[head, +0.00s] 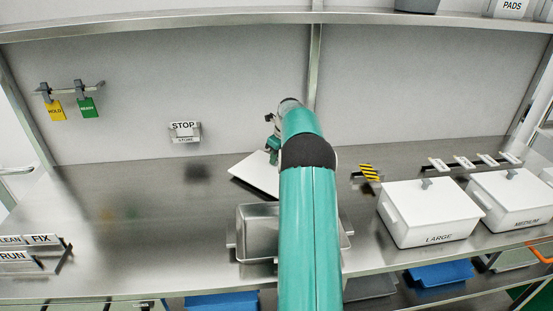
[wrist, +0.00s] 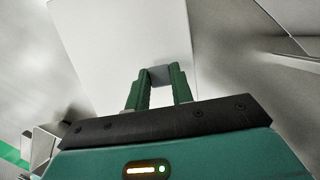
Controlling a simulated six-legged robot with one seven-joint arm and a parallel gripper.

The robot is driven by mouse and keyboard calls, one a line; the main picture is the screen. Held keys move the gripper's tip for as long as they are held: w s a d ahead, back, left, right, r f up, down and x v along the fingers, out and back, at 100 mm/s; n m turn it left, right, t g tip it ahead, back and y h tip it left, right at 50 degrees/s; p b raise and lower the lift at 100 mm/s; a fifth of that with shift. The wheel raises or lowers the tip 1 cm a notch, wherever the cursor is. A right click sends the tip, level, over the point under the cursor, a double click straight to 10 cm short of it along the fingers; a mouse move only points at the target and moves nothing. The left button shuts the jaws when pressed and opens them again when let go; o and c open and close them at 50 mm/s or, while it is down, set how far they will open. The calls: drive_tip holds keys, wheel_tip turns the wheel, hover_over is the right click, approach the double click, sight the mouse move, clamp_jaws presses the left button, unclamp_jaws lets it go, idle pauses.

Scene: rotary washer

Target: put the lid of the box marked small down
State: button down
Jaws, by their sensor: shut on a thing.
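A flat white lid (head: 254,174) is at the middle of the steel counter, behind an open metal tub. My gripper (head: 273,148) is at its far right side, partly hidden by my arm. In the wrist view the white lid (wrist: 125,50) fills the upper middle, and my gripper's green fingers (wrist: 160,82) are shut on its grey knob (wrist: 160,74). I cannot tell whether the lid touches the counter or hangs just above it. No box marked small shows; my arm hides part of the counter.
The open metal tub (head: 254,249) stands at the front middle, partly behind my arm. Lidded white boxes marked LARGE (head: 430,222) and MEDIUM (head: 515,210) stand at the right. A STOP sign (head: 184,127) is on the back wall.

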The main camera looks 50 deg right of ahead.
drive_tip(key=shift+f, duration=0.4)
drive_tip(key=shift+f, duration=0.15)
drive_tip(key=c, duration=1.2)
unclamp_jaws()
